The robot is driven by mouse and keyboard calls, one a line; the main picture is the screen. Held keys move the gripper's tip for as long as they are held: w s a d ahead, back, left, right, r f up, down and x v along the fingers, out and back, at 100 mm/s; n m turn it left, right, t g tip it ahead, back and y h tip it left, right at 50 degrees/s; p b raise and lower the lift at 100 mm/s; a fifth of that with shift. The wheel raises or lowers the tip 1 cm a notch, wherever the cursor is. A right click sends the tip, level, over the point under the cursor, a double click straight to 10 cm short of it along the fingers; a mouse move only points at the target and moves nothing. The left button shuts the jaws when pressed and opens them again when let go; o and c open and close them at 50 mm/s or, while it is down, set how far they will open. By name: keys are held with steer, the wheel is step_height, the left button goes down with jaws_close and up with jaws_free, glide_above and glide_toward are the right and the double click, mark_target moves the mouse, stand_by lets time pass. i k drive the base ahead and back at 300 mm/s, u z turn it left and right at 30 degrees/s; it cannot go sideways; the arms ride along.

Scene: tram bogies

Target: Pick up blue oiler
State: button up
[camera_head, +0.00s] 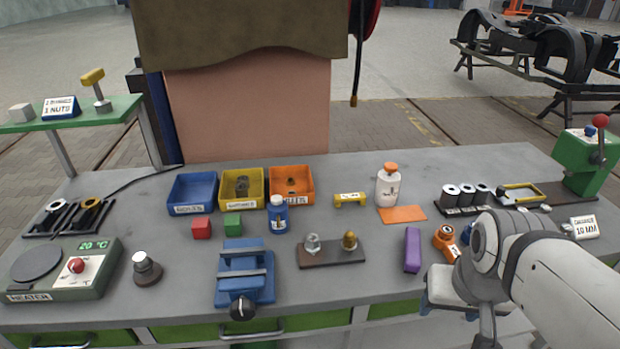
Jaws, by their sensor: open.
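A small blue bottle with a pale label, which looks like the blue oiler (278,217), stands upright on the grey bench in front of the orange bin. My gripper (455,292) is at the lower right, low near the bench's front edge. It is open and far to the right of the bottle, with nothing seen in it. My arm hides part of the bench's right side.
Blue, yellow and orange bins (292,200) stand behind the bottle. Red and green blocks (233,224) are left of it; a blue vise (245,275) is in front. A brown holder (332,257), purple block (412,250) and white bottle (388,190) stand to its right.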

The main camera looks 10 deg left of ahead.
mark_target(278, 216)
steer(key=z, duration=0.05)
steer(key=k, duration=0.45)
steer(key=u, duration=0.6)
steer(key=i, duration=1.05)
steer(key=u, duration=0.45)
